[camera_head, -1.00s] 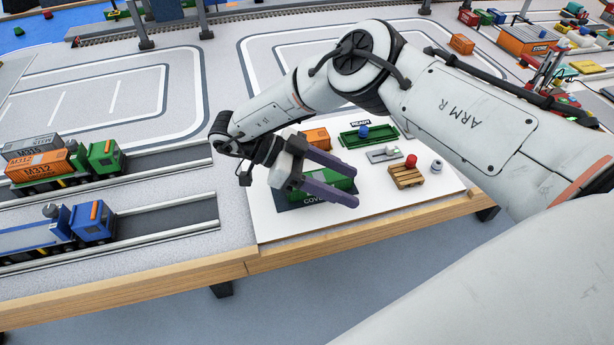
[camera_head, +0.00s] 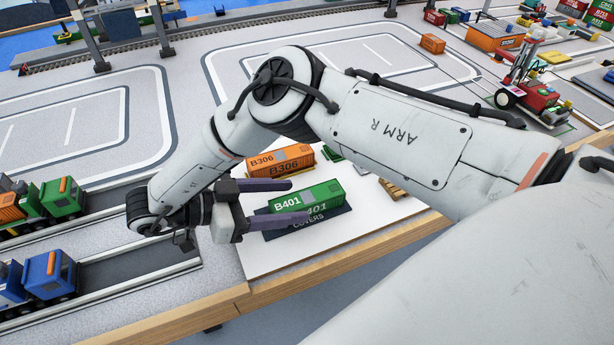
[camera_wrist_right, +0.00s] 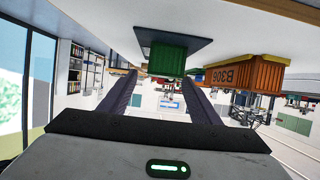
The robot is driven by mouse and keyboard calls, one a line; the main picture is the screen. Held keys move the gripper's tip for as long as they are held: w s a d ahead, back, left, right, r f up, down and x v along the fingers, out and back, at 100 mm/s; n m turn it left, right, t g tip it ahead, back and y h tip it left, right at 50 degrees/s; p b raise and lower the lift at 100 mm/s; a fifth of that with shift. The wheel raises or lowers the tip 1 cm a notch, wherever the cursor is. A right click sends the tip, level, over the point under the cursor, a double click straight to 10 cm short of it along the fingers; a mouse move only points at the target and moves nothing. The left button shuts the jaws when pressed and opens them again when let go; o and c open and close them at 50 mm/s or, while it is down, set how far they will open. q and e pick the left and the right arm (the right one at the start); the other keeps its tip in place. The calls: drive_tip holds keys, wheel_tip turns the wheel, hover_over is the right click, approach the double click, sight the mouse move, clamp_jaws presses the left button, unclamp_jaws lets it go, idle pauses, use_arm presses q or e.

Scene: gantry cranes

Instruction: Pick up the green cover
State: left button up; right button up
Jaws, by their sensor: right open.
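The green cover (camera_head: 325,196), marked B401, lies on a dark mat (camera_head: 285,231) lettered COVERS on the white board. It also shows in the right wrist view (camera_wrist_right: 168,58), upside down and between the lines of the two fingers. My right gripper (camera_head: 298,202) is open and empty, with its purple fingers reaching from the left toward the cover's end. In the head view the near finger overlaps the cover's lower left part. I cannot tell whether it touches. My left gripper is not in view.
An orange box (camera_head: 280,160), marked B306, stands just behind the green cover, close to the far finger. It also shows in the right wrist view (camera_wrist_right: 245,74). A wooden pallet (camera_head: 392,189) is partly hidden by my right arm. The front of the white board (camera_head: 270,268) is clear.

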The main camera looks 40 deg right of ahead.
sight(298, 200)
drive_tip(key=x, duration=0.4)
drive_tip(key=shift+w+f, duration=0.1)
drive_tip(key=shift+w, duration=0.05)
